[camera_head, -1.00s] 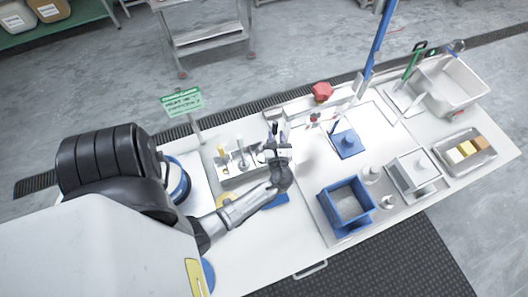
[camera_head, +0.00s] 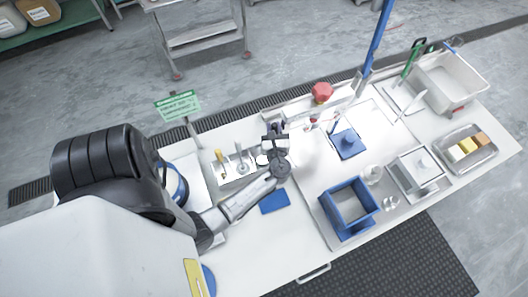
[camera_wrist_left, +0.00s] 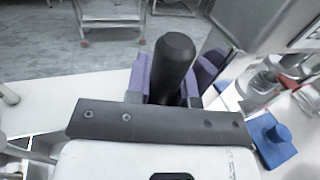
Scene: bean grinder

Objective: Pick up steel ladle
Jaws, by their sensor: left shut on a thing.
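My left gripper (camera_head: 275,143) is above the table beside the white tool holder, at its right end. In the left wrist view, its purple fingers are shut on a thick black handle (camera_wrist_left: 174,62) standing up between them. The handle appears to be that of the steel ladle; its steel part is hidden below the gripper, so I cannot tell how far it is from the holder. My right gripper is not in view.
The white holder (camera_head: 232,180) keeps other tools (camera_head: 220,158) left of my gripper. A blue pad (camera_head: 274,201) lies in front. To the right are a blue square bin (camera_head: 349,211), a blue tamper-like piece (camera_head: 347,144) and a blue post (camera_head: 376,40). A green sign (camera_head: 178,104) stands behind.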

